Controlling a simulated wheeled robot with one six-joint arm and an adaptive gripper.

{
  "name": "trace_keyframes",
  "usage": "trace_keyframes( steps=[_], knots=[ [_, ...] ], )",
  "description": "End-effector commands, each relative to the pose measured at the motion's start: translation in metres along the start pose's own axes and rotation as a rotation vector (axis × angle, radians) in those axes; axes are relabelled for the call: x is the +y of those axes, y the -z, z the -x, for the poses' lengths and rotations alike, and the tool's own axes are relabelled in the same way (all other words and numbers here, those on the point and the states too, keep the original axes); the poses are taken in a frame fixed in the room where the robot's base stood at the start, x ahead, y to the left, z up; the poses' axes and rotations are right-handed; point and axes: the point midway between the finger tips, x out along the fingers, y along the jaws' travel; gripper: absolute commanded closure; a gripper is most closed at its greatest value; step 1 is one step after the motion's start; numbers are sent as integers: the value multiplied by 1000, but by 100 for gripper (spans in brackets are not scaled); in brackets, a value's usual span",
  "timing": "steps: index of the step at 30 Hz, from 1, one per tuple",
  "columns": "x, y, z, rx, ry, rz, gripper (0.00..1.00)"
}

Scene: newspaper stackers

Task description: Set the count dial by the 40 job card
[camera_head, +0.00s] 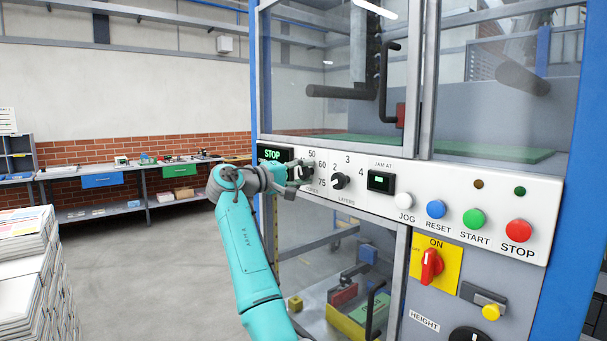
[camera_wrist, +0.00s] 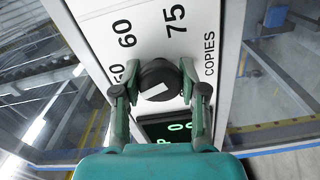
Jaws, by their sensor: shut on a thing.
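The count dial (camera_wrist: 160,82) is a black knob with a white pointer mark, on the white panel above the word COPIES. In the wrist view my gripper (camera_wrist: 158,92) has one finger on each side of the knob and is shut on it. The labels 60 and 75 show clearly beside it, and another number is partly hidden by a finger. The pointer lies slanted; I cannot tell which number it marks. In the head view my gripper (camera_head: 300,172) covers the dial, with 50, 60 and 75 around it. No 40 label or job card is readable.
A green STOP display (camera_head: 275,154) sits left of the dial. The LAYERS knob (camera_head: 340,181), JAM AT display (camera_head: 381,181) and several coloured buttons lie to the right. A red switch (camera_head: 431,266) is below. Paper stacks (camera_head: 28,270) stand at the left.

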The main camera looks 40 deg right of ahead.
Motion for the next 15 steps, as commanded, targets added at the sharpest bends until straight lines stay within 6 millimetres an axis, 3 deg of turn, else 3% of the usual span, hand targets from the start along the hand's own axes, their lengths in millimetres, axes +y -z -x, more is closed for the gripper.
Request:
trace_keyframes(
  steps=[15],
  knots=[
    [-1, 0, 0, 2, 0, 466, 93]
  ],
)
